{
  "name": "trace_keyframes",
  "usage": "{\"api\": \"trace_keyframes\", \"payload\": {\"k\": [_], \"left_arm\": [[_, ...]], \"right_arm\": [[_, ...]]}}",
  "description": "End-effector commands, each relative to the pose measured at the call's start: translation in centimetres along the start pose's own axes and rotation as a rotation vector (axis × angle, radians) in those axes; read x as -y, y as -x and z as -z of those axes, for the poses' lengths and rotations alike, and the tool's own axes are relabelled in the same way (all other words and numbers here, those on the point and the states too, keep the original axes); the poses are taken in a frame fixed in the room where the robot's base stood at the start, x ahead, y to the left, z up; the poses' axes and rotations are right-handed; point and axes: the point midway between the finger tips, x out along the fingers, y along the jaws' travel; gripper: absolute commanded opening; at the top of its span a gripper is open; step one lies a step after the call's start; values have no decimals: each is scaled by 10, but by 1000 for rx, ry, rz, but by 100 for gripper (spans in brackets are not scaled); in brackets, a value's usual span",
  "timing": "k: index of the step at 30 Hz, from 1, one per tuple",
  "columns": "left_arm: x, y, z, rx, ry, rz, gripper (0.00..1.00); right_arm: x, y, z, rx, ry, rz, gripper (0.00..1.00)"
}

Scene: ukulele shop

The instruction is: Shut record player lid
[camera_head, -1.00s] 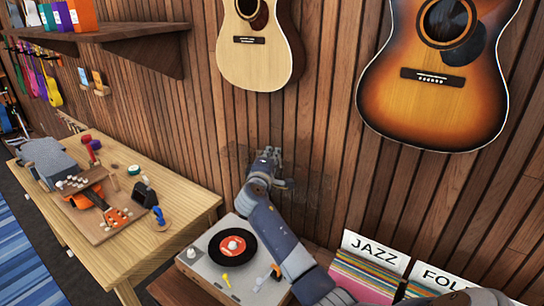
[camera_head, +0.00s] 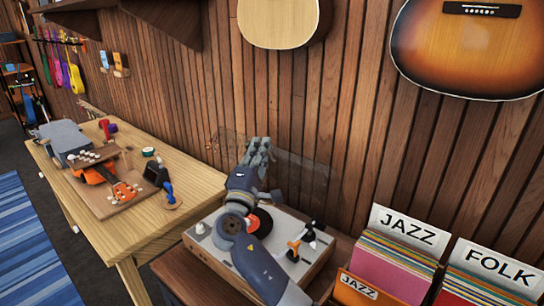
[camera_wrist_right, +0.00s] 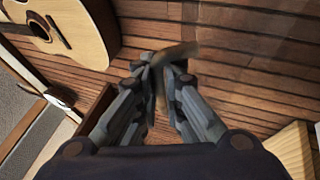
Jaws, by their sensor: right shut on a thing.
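The record player (camera_head: 312,262) is a light box with a dark record and red label, on a low brown stand. Its clear lid (camera_head: 303,178) stands raised at the back against the plank wall and is hard to make out. My right gripper (camera_head: 259,150) is at the lid's upper part, with my arm crossing over the record and hiding part of it. In the right wrist view its fingers (camera_wrist_right: 164,62) come together on a thin, blurred edge that appears to be the lid's. My left gripper is not in view.
Record bins marked JAZZ (camera_head: 400,262) and FOLK (camera_head: 490,278) stand close on the right. A wooden workbench (camera_head: 110,235) with a small orange ukulele (camera_head: 122,190) and tools is on the left. Guitars (camera_head: 470,45) hang on the wall above.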

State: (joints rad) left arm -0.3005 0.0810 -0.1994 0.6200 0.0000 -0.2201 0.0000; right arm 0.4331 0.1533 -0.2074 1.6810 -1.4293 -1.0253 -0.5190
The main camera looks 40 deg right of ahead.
Motion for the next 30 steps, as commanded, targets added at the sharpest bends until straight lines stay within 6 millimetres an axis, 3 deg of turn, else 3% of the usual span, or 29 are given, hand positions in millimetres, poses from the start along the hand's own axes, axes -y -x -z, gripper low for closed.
{"api": "trace_keyframes", "payload": {"k": [1, 3, 12, 30], "left_arm": [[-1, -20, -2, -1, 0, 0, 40], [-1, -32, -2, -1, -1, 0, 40], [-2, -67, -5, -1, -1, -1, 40], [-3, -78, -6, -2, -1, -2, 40]], "right_arm": [[11, 11, 4, -1, 7, -20, 0], [12, 20, 8, -1, 19, -47, 0], [12, 47, 20, -2, 56, -135, 0], [10, 57, 24, -3, 73, -170, 0]]}}
